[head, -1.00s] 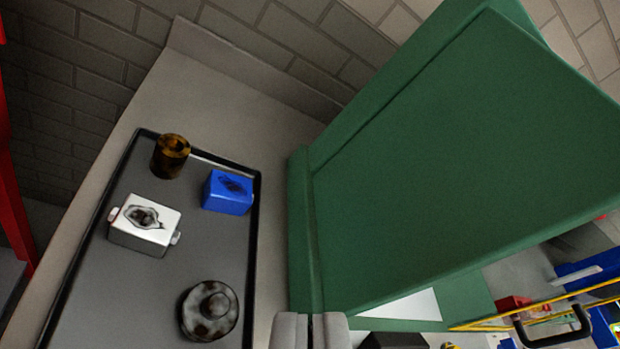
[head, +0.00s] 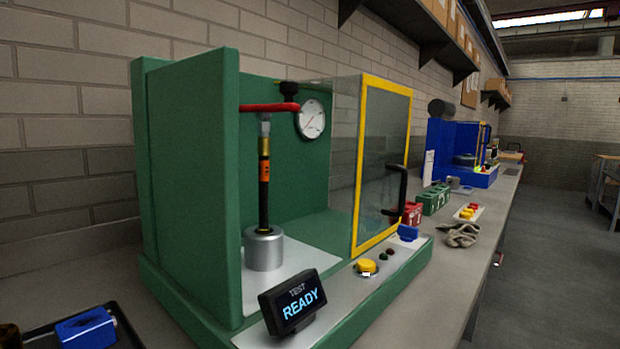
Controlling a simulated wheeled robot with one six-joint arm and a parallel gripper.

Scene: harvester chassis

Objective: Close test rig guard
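The green test rig (head: 190,180) stands on the bench in the middle of the head view. Its guard (head: 384,160) is a clear panel in a yellow frame, with a black handle (head: 398,195) on its right side. The guard stands at the right end of the rig, and the front is open to its left. Inside, a hose assembly (head: 264,180) stands upright on a metal cylinder (head: 264,250) under a red lever (head: 268,106). The display (head: 293,302) reads "TEST READY". My gripper is not in view.
Red (head: 408,213) and green (head: 434,200) boxes and gloves (head: 461,235) lie beyond the guard. A tray (head: 125,330) holds a blue block. The aisle at right is clear.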

